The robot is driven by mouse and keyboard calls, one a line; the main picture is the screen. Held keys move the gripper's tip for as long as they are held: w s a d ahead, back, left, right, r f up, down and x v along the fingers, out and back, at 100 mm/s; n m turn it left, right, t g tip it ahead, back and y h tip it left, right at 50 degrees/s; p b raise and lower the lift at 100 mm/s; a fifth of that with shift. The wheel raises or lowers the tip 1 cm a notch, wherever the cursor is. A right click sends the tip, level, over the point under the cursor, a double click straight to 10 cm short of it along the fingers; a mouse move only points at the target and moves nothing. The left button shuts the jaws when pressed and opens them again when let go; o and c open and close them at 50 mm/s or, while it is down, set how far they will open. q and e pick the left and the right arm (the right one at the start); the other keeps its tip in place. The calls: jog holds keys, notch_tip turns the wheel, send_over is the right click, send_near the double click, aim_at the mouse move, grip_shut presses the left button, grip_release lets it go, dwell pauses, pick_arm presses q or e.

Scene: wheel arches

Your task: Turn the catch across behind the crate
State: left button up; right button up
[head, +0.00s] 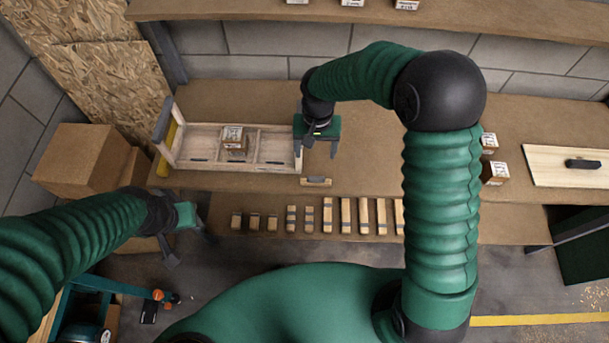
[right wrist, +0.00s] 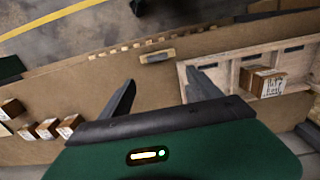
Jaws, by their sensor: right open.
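The crate (head: 275,148) is a shallow pale wooden frame with compartments on the brown bench; it also shows in the right wrist view (right wrist: 258,50). A small labelled brown box (head: 234,138) sits in its middle. A short wooden piece with a dark bar (head: 316,181), possibly the catch, lies just off the crate's near right corner; it also shows in the right wrist view (right wrist: 157,57). My right gripper (head: 321,150) is open and empty at the crate's right end, apart from the wooden piece. My left gripper (head: 191,252) has spread, empty fingers in front of the bench.
Cardboard boxes (head: 85,160) are at the left. Small boxes (head: 494,172) and a pale board with a dark handle (head: 560,166) are at the right. A shelf (head: 480,18) crosses above.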

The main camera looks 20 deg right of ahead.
send_over(316, 177)
jog(key=f, duration=0.6)
jog(key=f+p, duration=0.1)
jog(key=f, duration=0.2)
jog(key=shift+d, duration=0.25)
jog(key=f, duration=0.5)
jog(key=shift+a, duration=0.35)
jog(key=shift+a+f, duration=0.15)
jog(key=shift+f, duration=0.4)
pick_arm(q)
jog(key=shift+d+r, duration=0.3)
jog(key=shift+r, duration=0.5)
pick_arm(e)
jog(key=shift+d, duration=0.4)
jog(key=c, duration=0.6)
pick_arm(q)
jog(key=shift+d, duration=0.15)
pick_arm(e)
jog(key=shift+a, duration=0.2)
jog(key=c, duration=0.8)
